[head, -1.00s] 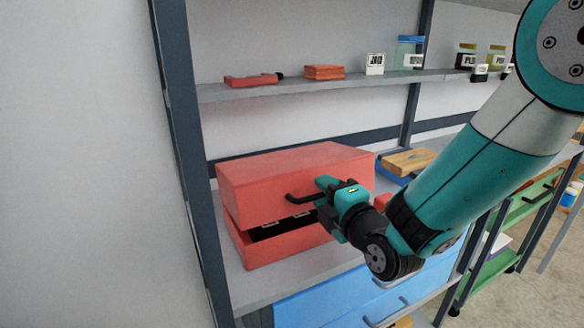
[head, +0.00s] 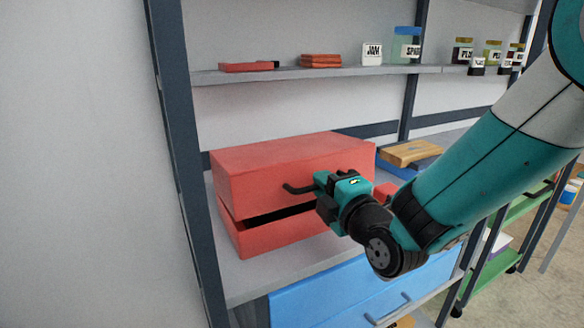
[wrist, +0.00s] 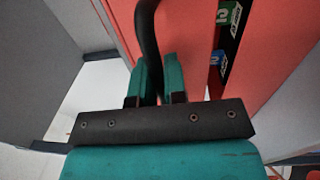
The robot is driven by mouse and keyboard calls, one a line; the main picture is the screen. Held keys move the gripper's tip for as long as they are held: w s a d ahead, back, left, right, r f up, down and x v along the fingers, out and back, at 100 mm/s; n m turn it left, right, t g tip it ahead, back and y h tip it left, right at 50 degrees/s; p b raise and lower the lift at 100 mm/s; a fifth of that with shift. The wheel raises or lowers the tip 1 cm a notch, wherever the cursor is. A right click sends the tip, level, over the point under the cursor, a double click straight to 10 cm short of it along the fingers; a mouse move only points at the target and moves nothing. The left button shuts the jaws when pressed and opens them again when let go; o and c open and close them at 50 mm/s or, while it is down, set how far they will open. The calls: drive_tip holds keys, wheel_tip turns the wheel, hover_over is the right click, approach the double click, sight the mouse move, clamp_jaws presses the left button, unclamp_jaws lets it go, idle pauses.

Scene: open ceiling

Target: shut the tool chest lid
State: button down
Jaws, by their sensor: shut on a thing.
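The red tool chest stands on the shelf, its base (head: 277,238) flat on the grey surface. Its red lid (head: 250,178) is tilted, with a narrow dark gap between lid and base along the front. A black handle (head: 297,188) sticks out of the lid's front. My gripper (head: 322,183) is at the handle's right part. In the wrist view the handle (wrist: 149,40) runs down between the two teal fingers (wrist: 158,82), which are shut on it. Small labelled items (wrist: 222,57) show through the gap inside the chest. The fingertips are partly hidden in the head view.
An upper shelf (head: 330,71) holds red boxes and labelled jars. A wooden block (head: 411,152) lies right of the chest. A blue drawer (head: 345,292) sits below the chest. A dark rack post (head: 180,150) stands close on the left.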

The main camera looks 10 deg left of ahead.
drive_tip(key=shift+s+d+f+t+y+b, duration=0.15)
drive_tip(key=shift+f+b, duration=0.4)
drive_tip(key=shift+b, duration=1)
drive_tip(key=shift+f+t+y+b, duration=0.1)
drive_tip(key=shift+f+t+b, duration=0.35)
drive_tip(key=shift+b, duration=1.15)
drive_tip(key=shift+s+d+f+y+b, duration=0.1)
drive_tip(key=shift+f+b, duration=0.6)
drive_tip(key=shift+b, duration=0.85)
drive_tip(key=shift+s+f, duration=0.1)
drive_tip(key=shift+f, duration=0.05)
drive_tip(key=c, duration=1.1)
unclamp_jaws()
drive_tip(key=shift+b, duration=0.35)
